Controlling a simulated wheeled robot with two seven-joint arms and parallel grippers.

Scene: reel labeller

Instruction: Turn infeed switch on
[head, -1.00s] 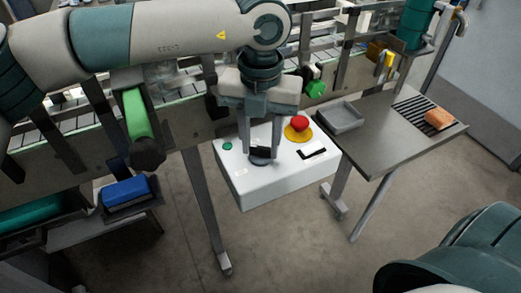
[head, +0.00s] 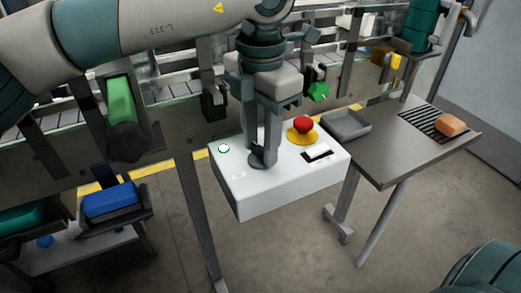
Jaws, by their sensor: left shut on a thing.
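A white control box (head: 285,195) stands in the middle of the head view. My left gripper (head: 262,158) points down onto its top, fingers closed around a small dark rotary switch (head: 256,162). The fingers hide most of the switch, so its pointing direction cannot be read. To the left of it on the box, a round green indicator (head: 224,149) shows a bright whitish centre with a green rim. To its right are a red emergency-stop button (head: 303,124) on a yellow disc and a black-and-white rocker (head: 317,153). My right gripper is out of view.
A conveyor runs behind the box. Blue (head: 110,200) and teal bins stand at lower left. Floor in front is open.

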